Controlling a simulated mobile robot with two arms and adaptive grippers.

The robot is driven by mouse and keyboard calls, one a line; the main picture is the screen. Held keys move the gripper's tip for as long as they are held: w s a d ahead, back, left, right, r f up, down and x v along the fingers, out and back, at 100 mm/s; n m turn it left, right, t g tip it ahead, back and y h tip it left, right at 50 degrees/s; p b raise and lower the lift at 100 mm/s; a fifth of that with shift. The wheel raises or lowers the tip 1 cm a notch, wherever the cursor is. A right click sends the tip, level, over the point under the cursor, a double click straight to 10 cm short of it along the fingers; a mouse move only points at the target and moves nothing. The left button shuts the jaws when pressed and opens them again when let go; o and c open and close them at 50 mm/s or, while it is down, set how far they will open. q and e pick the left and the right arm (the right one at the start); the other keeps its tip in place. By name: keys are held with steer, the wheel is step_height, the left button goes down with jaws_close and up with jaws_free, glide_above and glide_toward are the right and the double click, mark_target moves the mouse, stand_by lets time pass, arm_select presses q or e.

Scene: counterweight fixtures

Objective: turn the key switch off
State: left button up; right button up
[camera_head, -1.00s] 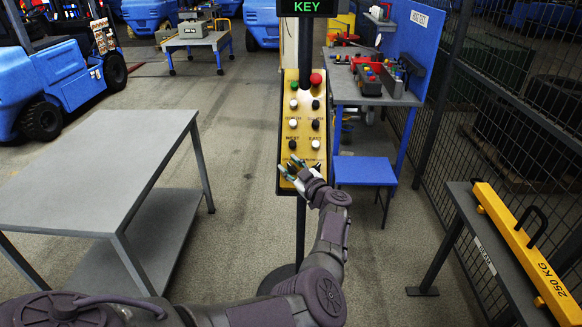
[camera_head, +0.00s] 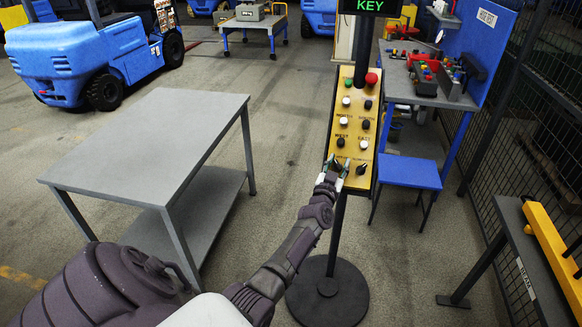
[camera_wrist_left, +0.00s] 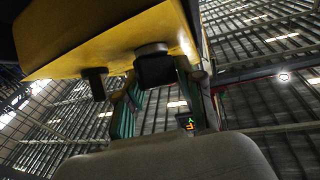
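A yellow control panel (camera_head: 348,105) with several buttons and knobs stands on a black post. A display (camera_head: 361,6) above it reads KEY in green. My left gripper (camera_head: 336,168) is at the bottom left of the panel. In the left wrist view its green-padded fingers lie on both sides of a black knob (camera_wrist_left: 155,69), very near it. Whether they press on it is unclear. A second black knob (camera_head: 362,170) is to the right of the gripper, clear of it. Small labels are unreadable, so which knob is the key switch is unclear. My right gripper is out of view.
A grey two-level table (camera_head: 150,140) stands left of the panel. A blue stool (camera_head: 409,172) and a blue workbench (camera_head: 425,92) are behind it to the right. A round black base (camera_head: 327,295) carries the post. A mesh fence is at the right.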

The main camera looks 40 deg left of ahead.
arm_select(q)
steer(key=m+h+b, duration=0.2)
steer(key=b, duration=0.1)
steer(key=m+h+b, duration=0.2)
steer(key=m+h, duration=0.1)
steer(key=m+h+b, duration=0.2)
steer(key=m+b, duration=0.1)
steer(key=shift+f+h+b, duration=0.3)
steer(key=shift+f+h, duration=0.1)
steer(key=s+p, duration=0.1)
steer(key=s, duration=0.1)
steer(key=shift+s+r, duration=0.15)
steer(key=shift+s, duration=0.2)
steer(key=s+b, duration=0.2)
steer(key=s, duration=0.9)
steer(key=s+f+n+g+y, duration=0.1)
steer(key=s+f+g, duration=0.1)
steer(key=f, duration=1.1)
steer(key=s+a+f+n+g+y, duration=0.1)
steer(key=s+f+g, duration=0.2)
steer(key=f, duration=1)
steer(key=shift+s+a+n, duration=0.15)
steer(key=shift+s+n, duration=0.05)
steer(key=shift+n, duration=0.2)
